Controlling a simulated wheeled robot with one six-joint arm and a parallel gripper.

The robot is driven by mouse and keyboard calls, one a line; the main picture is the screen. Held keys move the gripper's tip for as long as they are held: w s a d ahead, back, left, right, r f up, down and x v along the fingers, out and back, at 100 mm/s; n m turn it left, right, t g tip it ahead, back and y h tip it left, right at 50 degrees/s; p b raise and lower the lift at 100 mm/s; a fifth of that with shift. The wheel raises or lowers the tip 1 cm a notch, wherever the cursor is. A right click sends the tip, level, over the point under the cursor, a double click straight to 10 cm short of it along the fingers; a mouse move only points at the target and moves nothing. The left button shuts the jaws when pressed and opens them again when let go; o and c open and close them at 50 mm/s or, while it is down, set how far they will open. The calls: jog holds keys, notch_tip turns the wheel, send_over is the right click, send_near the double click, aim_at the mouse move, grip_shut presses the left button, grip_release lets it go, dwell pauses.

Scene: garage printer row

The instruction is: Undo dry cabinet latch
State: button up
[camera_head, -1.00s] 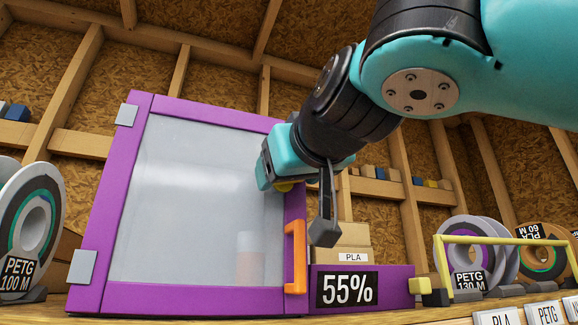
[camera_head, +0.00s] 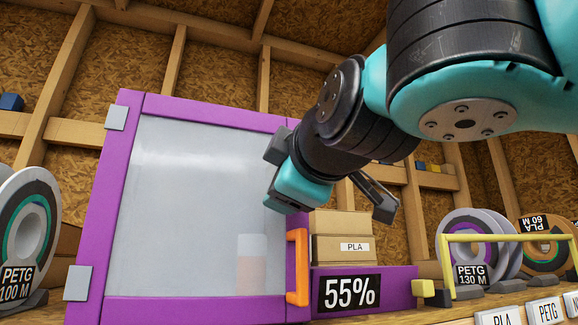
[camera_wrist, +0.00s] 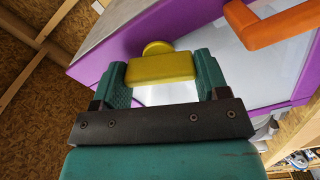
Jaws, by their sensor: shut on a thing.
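The dry cabinet (camera_head: 200,309) has a purple frame, a clear front door (camera_head: 185,220) and an orange handle (camera_head: 297,268) low on its right edge. The door looks closed. My gripper (camera_head: 288,198) is at the upper right of the door, above the handle, tilted. In the wrist view, its two green fingers (camera_wrist: 163,68) are shut on a yellow latch bar (camera_wrist: 160,68) with a round yellow base behind it. The orange handle (camera_wrist: 272,28) is at the upper right there. In the head view my gripper hides the latch.
A purple base with a 55% display (camera_head: 349,292) and stacked PLA boxes (camera_head: 341,248) stand right of the door. Spools stand at the left (camera_head: 28,235) and right (camera_head: 470,250), with a yellow rail (camera_head: 500,238) at the right.

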jog(key=shift+n+p, duration=0.9)
jog(key=shift+n, duration=1.1)
jog(key=shift+f, duration=0.1)
jog(key=o, duration=0.9)
jog(key=shift+o, duration=0.2)
